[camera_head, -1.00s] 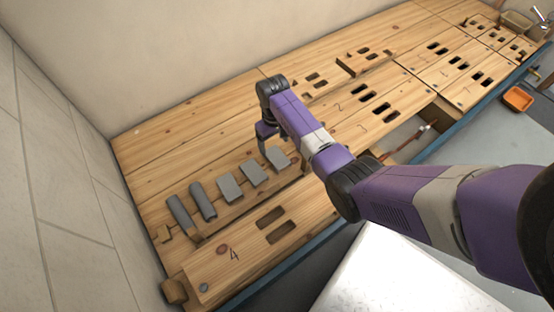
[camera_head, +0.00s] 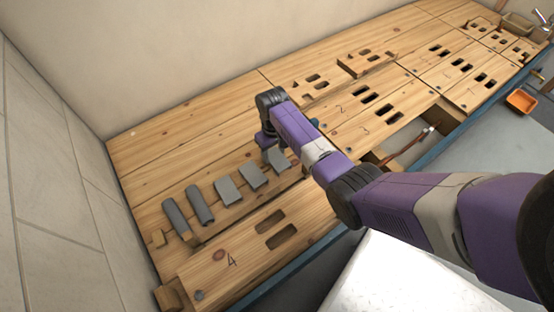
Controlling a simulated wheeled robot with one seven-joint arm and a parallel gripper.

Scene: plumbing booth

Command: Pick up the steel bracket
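Several grey metal-looking parts lie in a row on the wooden bench. Three are flat plates: a left one (camera_head: 227,190), a middle one (camera_head: 253,176) and a right one (camera_head: 278,159). I cannot tell for sure which is the steel bracket. My gripper (camera_head: 268,142) points down at the far end of the purple arm, close beside the right plate's upper left edge. Its fingers are small and mostly hidden behind the wrist. I cannot see whether they touch the plate or hold anything.
Two grey cylinders (camera_head: 199,204) lie left of the plates. A slotted wooden board marked 4 (camera_head: 235,258) is in front. Other slotted boards (camera_head: 375,105) extend to the right. A wall stands behind the bench. A reddish pipe (camera_head: 407,148) shows in an opening, and an orange tray (camera_head: 520,101) is farther right.

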